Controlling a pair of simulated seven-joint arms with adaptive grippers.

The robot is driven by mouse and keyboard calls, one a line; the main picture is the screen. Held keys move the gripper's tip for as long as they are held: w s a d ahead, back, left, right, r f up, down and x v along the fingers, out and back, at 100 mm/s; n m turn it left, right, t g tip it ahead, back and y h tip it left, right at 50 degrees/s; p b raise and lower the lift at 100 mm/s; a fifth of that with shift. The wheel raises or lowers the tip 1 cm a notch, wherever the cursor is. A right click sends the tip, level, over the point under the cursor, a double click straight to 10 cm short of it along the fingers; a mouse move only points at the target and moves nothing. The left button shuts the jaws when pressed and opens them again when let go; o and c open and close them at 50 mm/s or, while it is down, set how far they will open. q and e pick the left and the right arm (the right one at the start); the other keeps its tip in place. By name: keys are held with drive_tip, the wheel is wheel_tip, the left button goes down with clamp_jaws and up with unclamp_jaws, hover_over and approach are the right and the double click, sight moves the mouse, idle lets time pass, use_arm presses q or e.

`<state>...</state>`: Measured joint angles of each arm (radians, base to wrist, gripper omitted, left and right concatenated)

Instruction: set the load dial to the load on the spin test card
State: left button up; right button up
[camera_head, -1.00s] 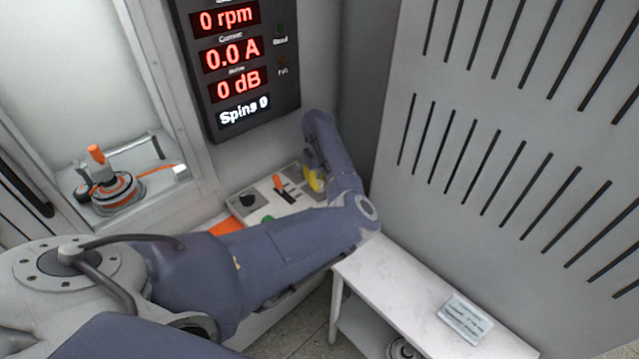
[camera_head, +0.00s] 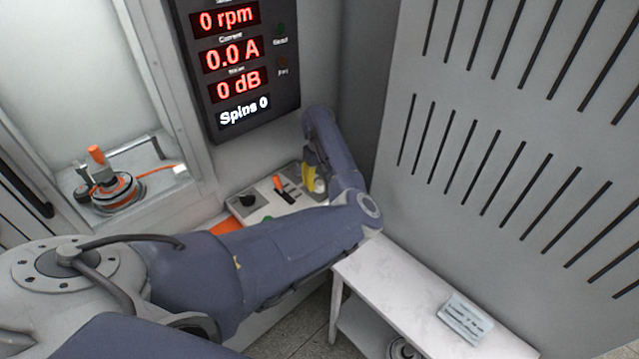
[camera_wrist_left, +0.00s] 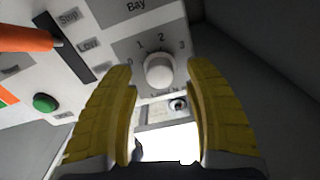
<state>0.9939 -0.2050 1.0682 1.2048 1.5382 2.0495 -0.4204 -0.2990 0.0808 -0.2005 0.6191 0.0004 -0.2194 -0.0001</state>
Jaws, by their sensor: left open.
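The dial (camera_wrist_left: 159,72) is a pale round knob on the control panel, with marks 0, 1, 2 and 3 around it in the left wrist view. My left gripper (camera_wrist_left: 160,80) has yellow fingers, open, one on each side just short of the knob; I see no contact. In the head view my left gripper (camera_head: 312,180) is at the right end of the panel (camera_head: 232,192), partly hidden by my arm. The spin test card (camera_head: 465,318) lies on the white side table; its text is too small to read. My right gripper is not in view.
An orange-handled lever (camera_wrist_left: 30,39) and a green button (camera_wrist_left: 44,103) sit left of the dial. A hub motor (camera_head: 117,190) stands in the bay at left. A dark display (camera_head: 240,65) reads 0 rpm. A slotted grey wall (camera_head: 500,200) bounds the right side.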

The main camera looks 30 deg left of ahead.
sight(320, 183)
use_arm(q)
wheel_tip(320, 183, up, 11)
drive_tip(key=shift+f, duration=0.15)
idle(0.4)
